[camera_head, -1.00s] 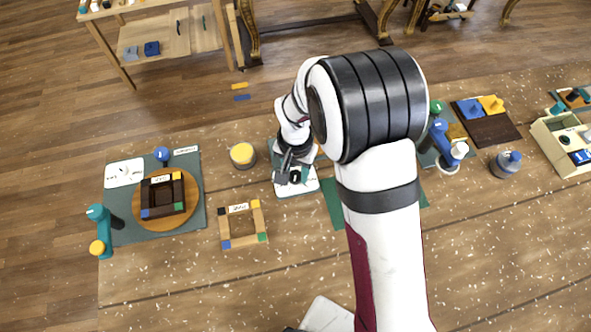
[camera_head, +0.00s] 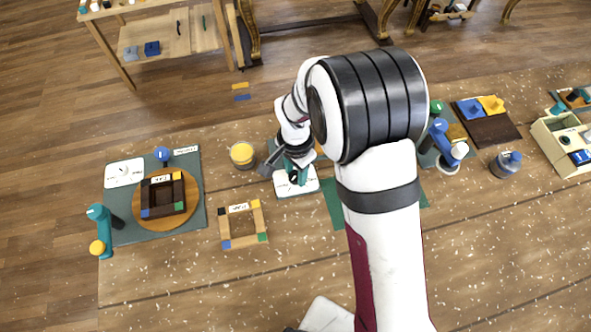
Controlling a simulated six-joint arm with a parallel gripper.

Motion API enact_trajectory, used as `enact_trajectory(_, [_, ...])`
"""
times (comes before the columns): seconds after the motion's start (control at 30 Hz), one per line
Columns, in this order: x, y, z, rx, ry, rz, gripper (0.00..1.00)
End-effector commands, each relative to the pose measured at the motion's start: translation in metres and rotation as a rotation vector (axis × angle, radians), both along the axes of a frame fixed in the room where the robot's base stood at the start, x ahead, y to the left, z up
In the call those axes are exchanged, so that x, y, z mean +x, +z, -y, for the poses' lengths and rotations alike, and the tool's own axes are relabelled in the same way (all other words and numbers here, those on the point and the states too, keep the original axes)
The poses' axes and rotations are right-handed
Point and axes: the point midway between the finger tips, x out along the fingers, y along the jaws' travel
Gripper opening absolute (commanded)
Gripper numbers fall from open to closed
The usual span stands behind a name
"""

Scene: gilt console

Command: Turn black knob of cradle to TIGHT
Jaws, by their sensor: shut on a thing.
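My gripper (camera_head: 292,172) points down at the white dial plate (camera_head: 305,188) of the cradle, just left of my arm in the head view. It is shut on the black knob (camera_head: 294,178), which is mostly hidden by the fingers. A small teal part shows beside the fingers over the plate. The plate's lettering is too small to read, so I cannot tell which mark the knob points to. The rest of the cradle is largely hidden behind my gripper and wrist.
A yellow-topped tin (camera_head: 242,154) stands close left of my gripper. A wooden frame (camera_head: 243,240) lies lower left. Farther left, a teal mat (camera_head: 190,222) bears a round turntable with a dark frame. Right of my arm stand a blue-and-white tool (camera_head: 441,140) and a jar (camera_head: 506,165).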

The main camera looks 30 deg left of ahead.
Motion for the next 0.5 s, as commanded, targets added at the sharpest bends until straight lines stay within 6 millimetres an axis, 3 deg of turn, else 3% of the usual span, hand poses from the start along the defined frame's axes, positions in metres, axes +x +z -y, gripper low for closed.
enact_trajectory(0.27, [0.0001,0.0006,0.0,0.0,-0.003,0.0,0.0])
enact_trajectory(0.3, [0.0001,0.0006,0.0,0.0,-0.003,-0.001,0.48])
enact_trajectory(0.43, [0.0001,0.0004,0.0,0.0,-0.002,0.0,0.71])
enact_trajectory(0.5, [0.0001,0.0003,0.0,0.0,-0.001,0.0,0.71])
